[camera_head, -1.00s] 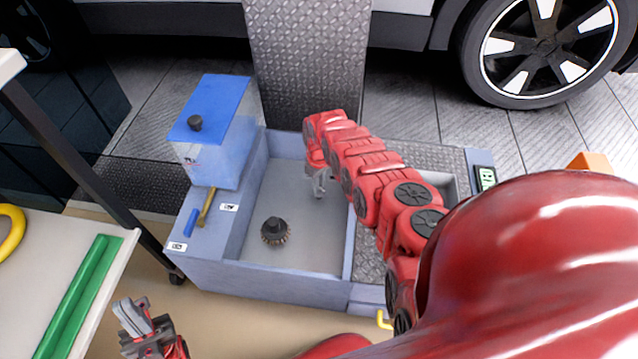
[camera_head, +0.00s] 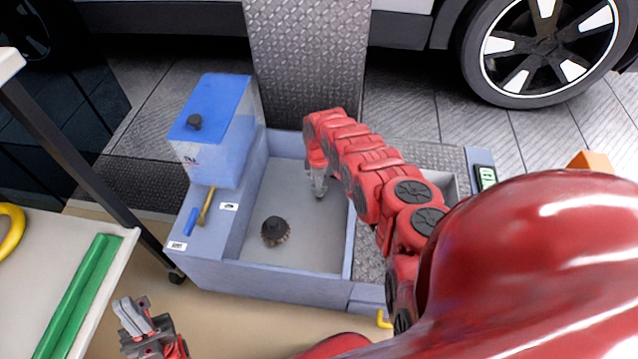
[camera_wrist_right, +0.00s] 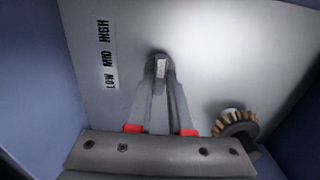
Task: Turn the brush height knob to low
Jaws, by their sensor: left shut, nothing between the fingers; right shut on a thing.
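In the right wrist view the fingers of my right gripper (camera_wrist_right: 161,88) are shut on a small dark knob (camera_wrist_right: 160,55), mostly hidden between the fingertips. A white label strip reading LOW, MID, HIGH (camera_wrist_right: 108,55) lies to the left of it. Where the knob points I cannot tell. In the head view my right gripper (camera_head: 319,187) reaches down inside the grey-blue basin (camera_head: 300,245); the knob cannot be made out there. My left gripper (camera_head: 145,328) is shut and empty at the lower left, outside the basin.
A round brush (camera_head: 275,231) stands on the basin floor; it also shows in the wrist view (camera_wrist_right: 236,126). A table with a green bar (camera_head: 75,300) is at far left.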

